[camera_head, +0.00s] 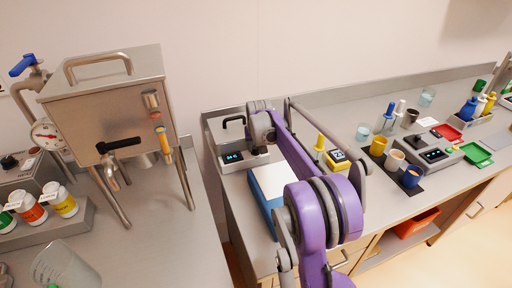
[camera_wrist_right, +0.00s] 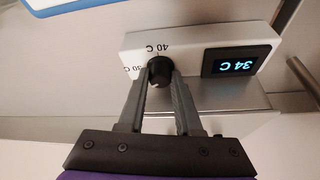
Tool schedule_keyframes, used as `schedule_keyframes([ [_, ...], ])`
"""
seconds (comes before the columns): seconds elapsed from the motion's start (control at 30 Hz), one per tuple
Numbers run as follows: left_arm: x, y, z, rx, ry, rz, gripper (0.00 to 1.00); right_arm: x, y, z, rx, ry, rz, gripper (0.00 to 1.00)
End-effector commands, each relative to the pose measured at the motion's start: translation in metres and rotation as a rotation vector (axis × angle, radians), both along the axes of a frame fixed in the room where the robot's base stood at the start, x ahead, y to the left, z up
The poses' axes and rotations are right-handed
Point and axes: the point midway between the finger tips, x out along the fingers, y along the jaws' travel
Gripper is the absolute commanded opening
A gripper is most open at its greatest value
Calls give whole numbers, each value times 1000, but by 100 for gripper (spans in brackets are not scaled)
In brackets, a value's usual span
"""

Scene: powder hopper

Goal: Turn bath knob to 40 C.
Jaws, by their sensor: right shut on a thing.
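The bath is a grey box with a white front panel, at the left end of the right counter in the head view, with a lit display (camera_head: 232,157). In the right wrist view the panel appears upside down. Its display (camera_wrist_right: 236,62) reads 34 C, and the labels "30 C" and "40 C" stand around the black bath knob (camera_wrist_right: 161,72). My right gripper (camera_wrist_right: 160,80) is shut on this knob, one finger on each side. In the head view my purple right arm covers part of the bath. My left gripper is not in view.
A blue and white box (camera_head: 268,182) lies in front of the bath, beside my right arm. A steel hopper (camera_head: 105,105) on legs stands on the left counter. A gap separates the counters.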

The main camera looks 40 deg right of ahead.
Motion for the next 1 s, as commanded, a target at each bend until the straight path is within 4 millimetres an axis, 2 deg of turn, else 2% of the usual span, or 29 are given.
schedule_keyframes([
  [0.2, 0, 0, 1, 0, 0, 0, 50, 1, 2, 0, 1, 1, -160, 0],
  [0.5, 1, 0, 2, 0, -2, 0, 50, 1, 2, 0, 1, 1, -311, 0],
  [1.0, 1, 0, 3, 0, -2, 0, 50, 1, 2, 0, 2, 1, -359, 0],
])
